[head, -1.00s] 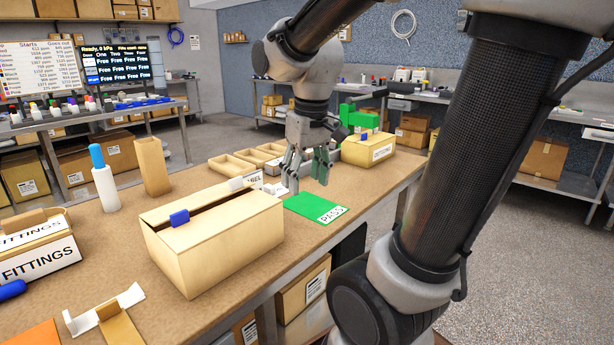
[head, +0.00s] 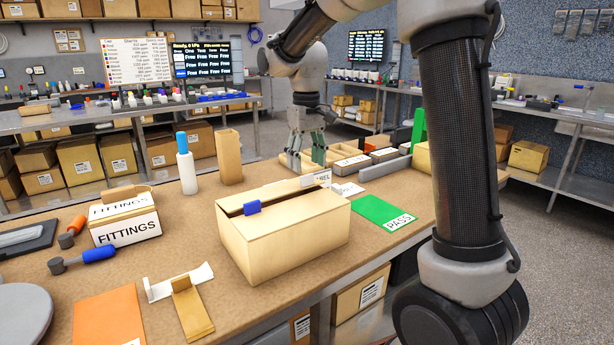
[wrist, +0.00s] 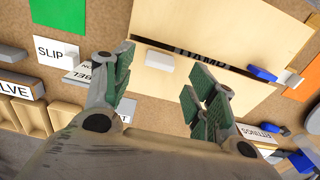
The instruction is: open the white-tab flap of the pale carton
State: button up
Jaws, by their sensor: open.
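The pale carton (head: 283,250) stands on the brown workbench. A white tab (head: 318,178) shows at its far right top edge and a blue tab (head: 252,208) at its near left. A narrow dark slot runs across its top between the flaps. My gripper (head: 304,162) is open and empty, pointing down behind the carton, close to the white-tab side. In the wrist view the gripper's (wrist: 160,80) fingers are spread, with the white tab (wrist: 160,60) showing between and beyond them. Part of the word DAMP shows in the slot. Contact with the tab cannot be seen.
A green PASS card (head: 385,212) lies right of the carton. Open bins (head: 335,158) stand behind it. A white bottle with a blue cap (head: 187,165) and a tall tan box (head: 229,157) stand to the left. A FITTINGS box (head: 125,218) is further left.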

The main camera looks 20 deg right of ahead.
jog(key=shift+f, duration=2.4)
grip_shut()
